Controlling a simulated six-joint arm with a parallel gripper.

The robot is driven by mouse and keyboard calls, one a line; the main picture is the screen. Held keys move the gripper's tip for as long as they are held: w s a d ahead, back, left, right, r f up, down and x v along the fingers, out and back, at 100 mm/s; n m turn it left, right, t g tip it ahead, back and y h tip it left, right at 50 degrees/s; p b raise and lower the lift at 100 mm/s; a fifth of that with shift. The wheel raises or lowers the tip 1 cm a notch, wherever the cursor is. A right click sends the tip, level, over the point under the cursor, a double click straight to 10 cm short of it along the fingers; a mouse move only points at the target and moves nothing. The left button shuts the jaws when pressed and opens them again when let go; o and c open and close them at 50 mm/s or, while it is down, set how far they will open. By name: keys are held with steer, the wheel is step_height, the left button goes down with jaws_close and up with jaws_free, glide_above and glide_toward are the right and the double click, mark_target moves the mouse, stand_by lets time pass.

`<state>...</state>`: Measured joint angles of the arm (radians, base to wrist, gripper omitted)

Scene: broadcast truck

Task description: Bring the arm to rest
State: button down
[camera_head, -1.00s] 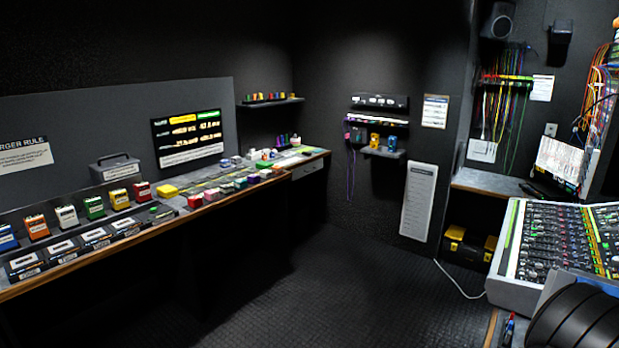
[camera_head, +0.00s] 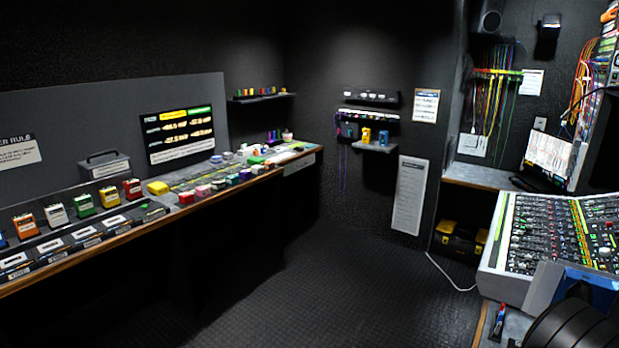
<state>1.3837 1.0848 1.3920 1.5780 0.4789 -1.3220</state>
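My gripper is not in view. A dark, rounded, ridged shape is cut off at the bottom right corner, beside the mixing console (camera_head: 545,245). I cannot tell whether it is part of my arm. No part that is clearly my arm shows, so its pose and any contact cannot be seen.
A long counter (camera_head: 185,212) on the left holds several coloured boxes and a row of dark cassette-like units. A yellow-and-black toolbox (camera_head: 458,240) stands on the floor at the back right, near a white cable (camera_head: 447,276). The dark floor (camera_head: 330,275) between counter and console is clear.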

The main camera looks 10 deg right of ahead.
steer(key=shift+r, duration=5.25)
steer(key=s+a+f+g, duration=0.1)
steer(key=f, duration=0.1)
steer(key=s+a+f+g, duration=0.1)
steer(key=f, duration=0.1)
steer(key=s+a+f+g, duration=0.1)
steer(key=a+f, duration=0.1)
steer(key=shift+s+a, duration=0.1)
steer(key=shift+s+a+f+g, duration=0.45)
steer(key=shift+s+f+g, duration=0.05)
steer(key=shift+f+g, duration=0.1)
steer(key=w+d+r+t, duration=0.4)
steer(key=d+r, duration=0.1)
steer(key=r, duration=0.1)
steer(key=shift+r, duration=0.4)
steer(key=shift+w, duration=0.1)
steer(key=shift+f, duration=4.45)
